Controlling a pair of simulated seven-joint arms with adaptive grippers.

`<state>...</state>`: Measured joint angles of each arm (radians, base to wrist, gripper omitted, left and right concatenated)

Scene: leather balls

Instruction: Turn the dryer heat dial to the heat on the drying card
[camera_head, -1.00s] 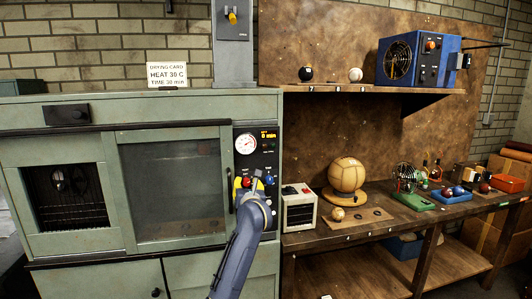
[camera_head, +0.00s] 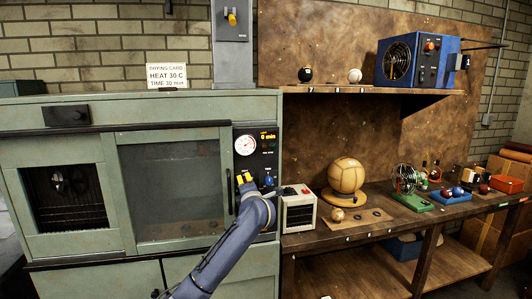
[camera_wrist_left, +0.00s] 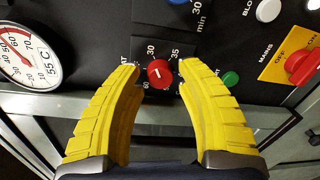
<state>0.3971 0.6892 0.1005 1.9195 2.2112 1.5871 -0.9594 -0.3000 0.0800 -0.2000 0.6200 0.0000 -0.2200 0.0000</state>
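The drying card (camera_head: 167,76) on top of the dryer (camera_head: 60,147) reads HEAT 30 C, TIME 30 min. The small red heat dial (camera_wrist_left: 160,73) shows in the left wrist view with a white mark and printed numbers, 30 and 35 among them. My left gripper (camera_wrist_left: 159,68) is open, its yellow fingertips on either side of the dial with gaps visible. In the head view my left gripper (camera_head: 245,178) is at the control panel and covers the dial. The right gripper is not in view.
A round gauge (camera_head: 245,145) sits above the dial. In the wrist view, a green button (camera_wrist_left: 230,79) and a red mains switch (camera_wrist_left: 303,66) are close by. A white heater box (camera_head: 298,209) stands right of the dryer.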

